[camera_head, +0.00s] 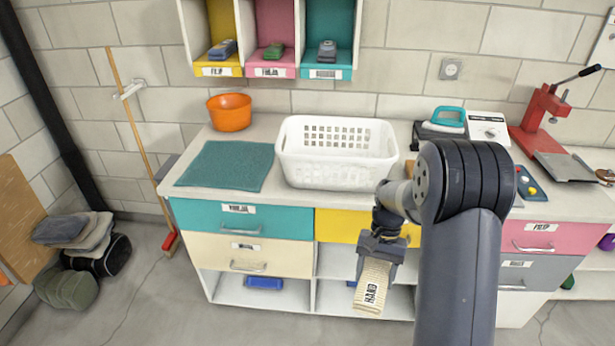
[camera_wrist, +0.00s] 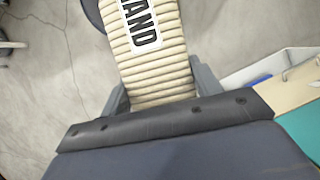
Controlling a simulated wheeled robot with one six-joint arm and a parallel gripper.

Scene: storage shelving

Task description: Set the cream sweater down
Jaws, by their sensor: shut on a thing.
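The cream sweater (camera_head: 371,286) is a small folded, ribbed bundle with a white label reading "HAND". My gripper (camera_head: 382,250) is shut on it and holds it in the air, in front of the counter's lower shelves. In the wrist view the sweater (camera_wrist: 150,62) extends out from between the two fingers of my gripper (camera_wrist: 155,92), with the concrete floor behind it. Its gripped end is partly hidden by the gripper body.
A white laundry basket (camera_head: 337,172) and a teal mat (camera_head: 226,166) are on the counter, with an orange bowl (camera_head: 230,112) behind. Wall cubbies (camera_head: 272,71) hold folded items. Several folded clothes and bags (camera_head: 80,245) are heaped on the floor at left. Open floor lies in front.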

